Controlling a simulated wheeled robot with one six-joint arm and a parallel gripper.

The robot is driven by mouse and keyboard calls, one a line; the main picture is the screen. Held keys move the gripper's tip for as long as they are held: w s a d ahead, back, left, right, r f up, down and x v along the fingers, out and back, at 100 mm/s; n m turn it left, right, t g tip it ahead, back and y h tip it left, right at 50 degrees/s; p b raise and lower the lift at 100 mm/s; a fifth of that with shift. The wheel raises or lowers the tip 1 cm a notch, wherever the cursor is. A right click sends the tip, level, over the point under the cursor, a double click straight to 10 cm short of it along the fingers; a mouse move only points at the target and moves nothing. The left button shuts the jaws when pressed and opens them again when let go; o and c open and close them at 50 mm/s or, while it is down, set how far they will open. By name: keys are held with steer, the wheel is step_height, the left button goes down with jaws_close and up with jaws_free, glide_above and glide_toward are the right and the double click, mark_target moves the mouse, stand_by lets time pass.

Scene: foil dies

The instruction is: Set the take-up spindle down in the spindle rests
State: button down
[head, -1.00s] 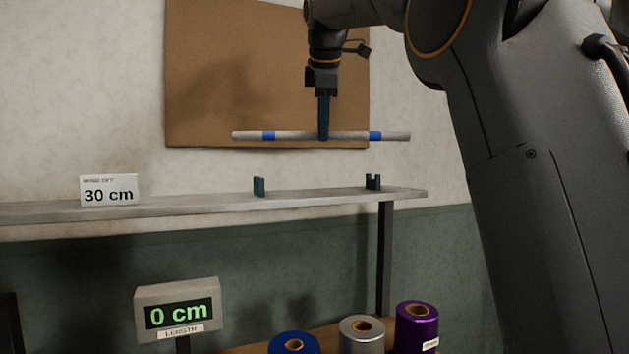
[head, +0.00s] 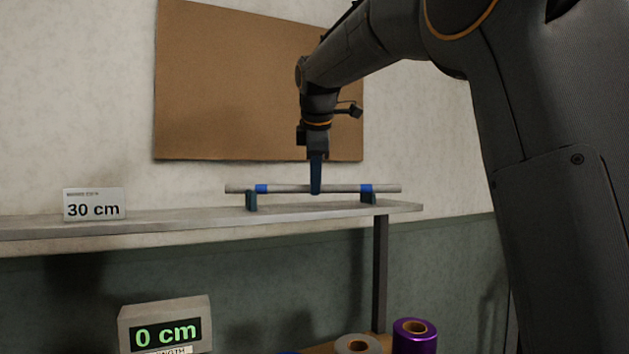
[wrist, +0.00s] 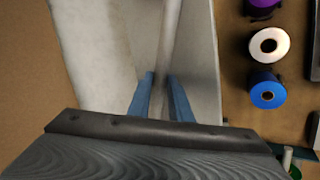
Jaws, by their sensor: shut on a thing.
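The take-up spindle (head: 290,188) is a grey rod with two blue bands, held level in the head view. My gripper (head: 316,190) is shut on its middle from above. The spindle's blue bands are at the two dark blue-grey spindle rests, the left rest (head: 251,201) and the right rest (head: 368,197), on the shelf. The spindle lies at the tops of the rests; I cannot tell whether it is fully seated. In the wrist view the spindle (wrist: 170,45) runs between my blue fingers (wrist: 160,100).
The shelf (head: 160,219) carries a "30 cm" card (head: 94,204) at left. Below stand a "0 cm" length display (head: 165,330) and foil rolls, including a purple one (head: 414,335). A brown board (head: 240,80) hangs on the wall behind.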

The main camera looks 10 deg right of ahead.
steer(key=shift+f, duration=0.55)
steer(key=c, duration=1.6)
jaws_free()
steer(key=shift+r, duration=0.3)
steer(key=v, duration=1.2)
steer(key=shift+a+r+b, duration=0.1)
steer(key=shift+r+b, duration=0.15)
steer(key=shift+b, duration=0.15)
